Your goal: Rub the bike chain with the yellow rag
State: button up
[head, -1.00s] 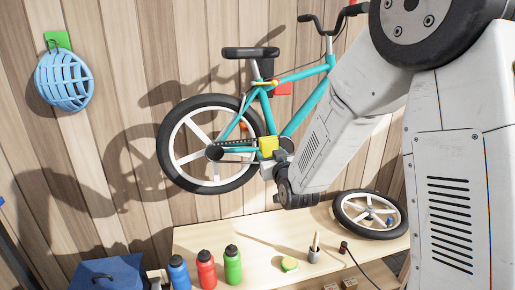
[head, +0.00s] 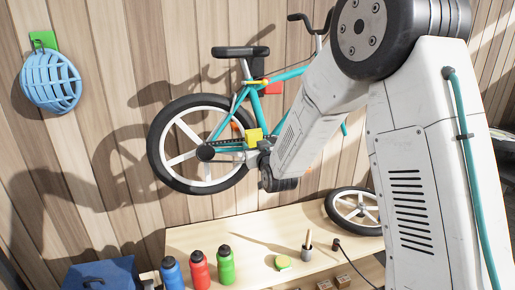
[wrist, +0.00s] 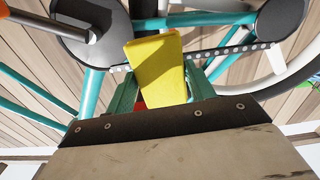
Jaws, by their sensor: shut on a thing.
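My gripper (wrist: 160,92) is shut on the yellow rag (wrist: 157,70), a folded block between its green fingers. The rag also shows in the head view (head: 254,138). The bike chain (wrist: 226,50) is a dark linked strip running between two dark discs. It also shows in the head view (head: 229,143), left of the rag. In the wrist view the rag covers part of the chain near the larger disc. I cannot tell whether the rag touches it. The teal bike (head: 240,51) is up against the plank wall, its front partly hidden by my arm.
Below is a wooden bench (head: 200,238) with blue (head: 172,273), red (head: 199,270) and green (head: 225,265) bottles, a yellow-green sponge (head: 283,263), a brush in a cup (head: 307,251) and a loose wheel (head: 353,211). A blue helmet (head: 50,81) hangs at left.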

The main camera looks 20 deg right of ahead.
aim_at(242, 140)
jog(key=shift+w, duration=1.1)
dwell(0.6)
jog(key=shift+a, duration=7.15)
jog(key=shift+d, duration=0.1)
jog(key=shift+d, duration=5.35)
jog(key=shift+w+d+r, duration=0.1)
jog(key=shift+d, duration=1.65)
